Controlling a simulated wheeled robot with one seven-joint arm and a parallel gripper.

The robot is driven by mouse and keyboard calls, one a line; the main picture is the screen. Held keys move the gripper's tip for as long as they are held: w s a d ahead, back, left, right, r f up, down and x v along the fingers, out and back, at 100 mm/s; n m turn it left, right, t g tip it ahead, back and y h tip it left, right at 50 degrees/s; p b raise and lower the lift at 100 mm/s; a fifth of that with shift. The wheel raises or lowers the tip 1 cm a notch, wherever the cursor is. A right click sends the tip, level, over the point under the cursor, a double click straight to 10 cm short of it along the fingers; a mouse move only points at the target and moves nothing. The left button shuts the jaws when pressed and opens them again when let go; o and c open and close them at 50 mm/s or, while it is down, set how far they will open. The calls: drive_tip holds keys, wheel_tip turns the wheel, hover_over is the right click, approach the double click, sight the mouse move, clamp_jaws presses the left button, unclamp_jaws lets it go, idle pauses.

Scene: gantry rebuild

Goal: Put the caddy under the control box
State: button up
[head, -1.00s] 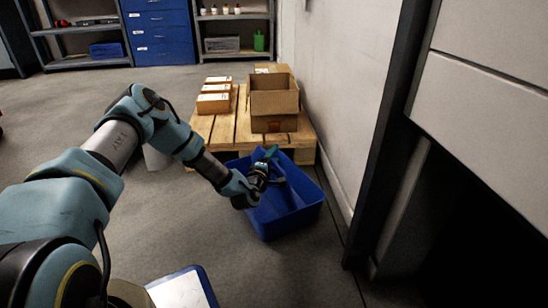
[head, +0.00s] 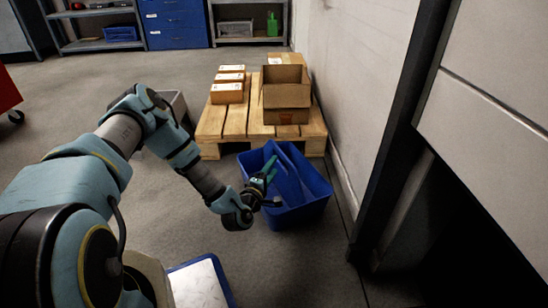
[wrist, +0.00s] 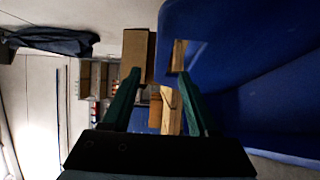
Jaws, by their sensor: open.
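The caddy (head: 308,214) is a blue open tray with a raised middle divider and handle. It stands upright on the floor in front of the pallet, and fills the right of the wrist view (wrist: 270,105). My gripper (head: 271,165) is open and empty at the caddy's left side, close to the handle. In the wrist view my two green fingers (wrist: 159,75) stand apart, the right one overlapping the blue handle. I cannot tell whether it touches. A large pale grey panelled box (head: 500,85) at the right, with a dark space under it, may be the control box.
A wooden pallet (head: 235,120) behind the caddy carries an open carton (head: 286,95) and small boxes. A white wall and a dark post (head: 400,130) stand to the right. A blue-edged white-topped thing (head: 200,285) is at the bottom. Floor between is clear.

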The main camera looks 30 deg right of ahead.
drive_tip(key=w+a+r+m+g+y, duration=0.3)
drive_tip(key=a+r+m+y, duration=0.2)
drive_tip(key=a, duration=0.5)
drive_tip(key=w+a+r+m+g+y, duration=0.2)
drive_tip(key=w+a+r+m+y, duration=0.3)
drive_tip(key=a, duration=0.5)
drive_tip(key=s+a+r+g+y, duration=0.2)
drive_tip(key=s+a+r, duration=0.5)
drive_tip(key=s+a, duration=0.2)
drive_tip(key=s+a+r+n+g+y, duration=0.1)
drive_tip(key=s+a+r+g+y, duration=0.1)
drive_tip(key=s+a+r, duration=0.6)
drive_tip(key=shift+s+a+r, duration=0.15)
drive_tip(key=shift+s+a, duration=0.65)
drive_tip(key=shift+a, duration=0.45)
